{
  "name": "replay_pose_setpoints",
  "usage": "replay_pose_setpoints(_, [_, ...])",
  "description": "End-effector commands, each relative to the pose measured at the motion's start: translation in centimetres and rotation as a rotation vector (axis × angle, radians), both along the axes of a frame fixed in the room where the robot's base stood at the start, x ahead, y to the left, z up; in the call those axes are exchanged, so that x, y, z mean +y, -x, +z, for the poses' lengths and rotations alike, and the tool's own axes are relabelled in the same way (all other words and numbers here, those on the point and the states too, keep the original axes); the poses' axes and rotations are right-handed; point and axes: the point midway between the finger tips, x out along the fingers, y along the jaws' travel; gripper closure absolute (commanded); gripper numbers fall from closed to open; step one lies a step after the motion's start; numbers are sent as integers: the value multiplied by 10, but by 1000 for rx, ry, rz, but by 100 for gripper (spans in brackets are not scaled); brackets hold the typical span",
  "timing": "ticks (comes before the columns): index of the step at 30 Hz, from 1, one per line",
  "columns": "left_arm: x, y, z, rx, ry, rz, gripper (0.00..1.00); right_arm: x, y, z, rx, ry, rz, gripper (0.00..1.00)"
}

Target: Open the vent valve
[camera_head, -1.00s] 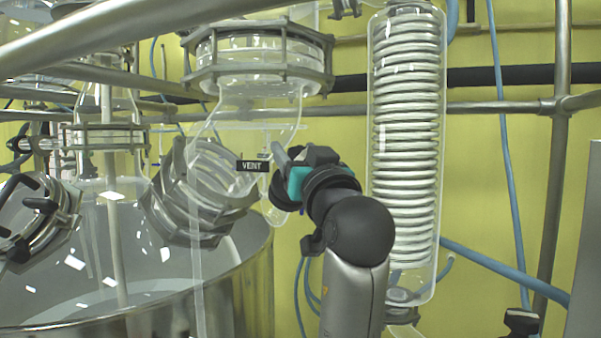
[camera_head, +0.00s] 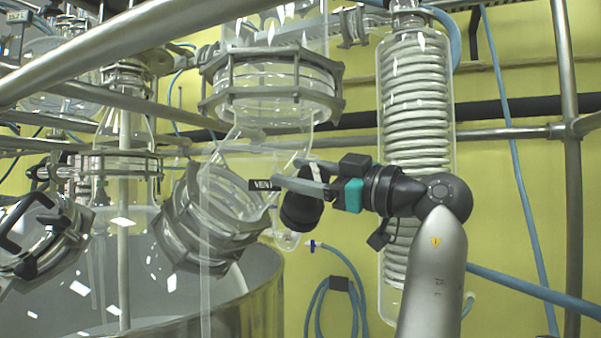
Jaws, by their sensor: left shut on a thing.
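The black VENT label (camera_head: 264,184) hangs beside the clear glass tubing under a large clamped glass flange (camera_head: 272,88). I cannot tell the handle's exact angle.
A coiled glass condenser (camera_head: 418,100) stands behind my arm. A tilted clamped glass port (camera_head: 210,220) is close on the left, above a steel vessel (camera_head: 255,310). Metal rails cross above, and blue hoses (camera_head: 345,285) hang below.

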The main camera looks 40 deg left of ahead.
Motion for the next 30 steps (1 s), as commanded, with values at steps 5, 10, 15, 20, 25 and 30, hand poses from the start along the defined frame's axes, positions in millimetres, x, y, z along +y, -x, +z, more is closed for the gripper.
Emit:
replay_pose_setpoints(5, [0,0,-1,-24,16,25,94,0,0,1,0,0,0,8])
replay_pose_setpoints(10, [1,1,-2,-31,20,32,94,0,0,1,0,0,0,8])
replay_pose_setpoints(15, [1,1,-2,-31,20,32,94,0,0,1,0,0,0,8])
replay_pose_setpoints(20, [1,1,-2,-31,20,32,35,0,0,1,0,0,0,8])
replay_pose_setpoints(25, [0,1,-2,-30,19,32,16,0,0,1,0,0,0,8])
replay_pose_setpoints(30, [0,1,-1,-30,18,32,8,0,0,1,0,0,0,8])
